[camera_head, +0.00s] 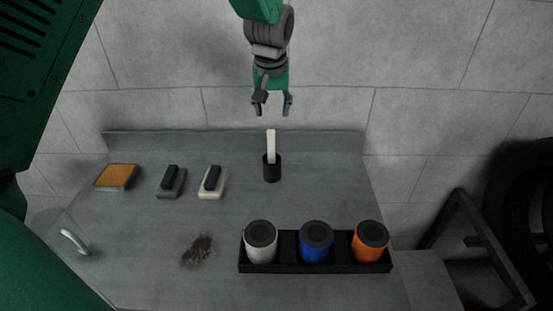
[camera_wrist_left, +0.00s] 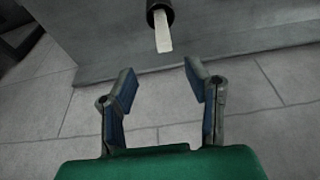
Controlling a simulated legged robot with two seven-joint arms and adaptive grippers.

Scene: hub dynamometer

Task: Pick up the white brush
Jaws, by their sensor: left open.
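A slim white upright piece (camera_head: 270,145), which could be the white brush's handle, stands in a black cup (camera_head: 272,170) at the back middle of the grey table. My left gripper (camera_head: 272,104) is open and empty, above and behind the cup, its fingers pointing down. In the left wrist view the white piece (camera_wrist_left: 163,38) and the black cup (camera_wrist_left: 160,8) lie beyond the open fingers (camera_wrist_left: 160,75), apart from them. A white block with a black grip (camera_head: 213,183), also brush-like, lies left of the cup. My right gripper is not in view.
The table (camera_head: 320,190) also holds a grey block with black grip (camera_head: 171,182), an orange-topped pad (camera_head: 117,177), a dark debris patch (camera_head: 198,251) and a clear jug (camera_head: 72,238). A black rack (camera_head: 287,249) holds white, blue and orange containers. A wall stands behind.

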